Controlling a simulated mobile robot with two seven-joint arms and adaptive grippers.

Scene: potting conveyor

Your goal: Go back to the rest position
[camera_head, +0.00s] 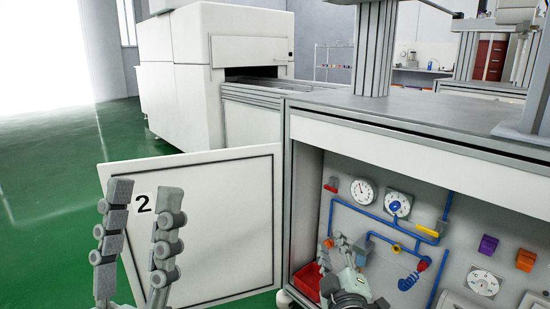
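My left gripper (146,194) is at the lower left, fingers pointing up and spread apart with nothing between them. It stands in front of the open white cabinet door, beside the label with the number 2. My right gripper (350,246) is lower right of centre, in front of the open cabinet's inside. Its fingers are small and overlap the pipes and panel behind, so its opening is unclear. I see no object held in it.
The white door (225,215) swings out to the left of the cabinet. Inside are blue pipes (375,215), gauges (398,204), a yellow part (427,231) and a red bin (307,280). The worktop (430,118) is above. Green floor (45,190) is clear at left.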

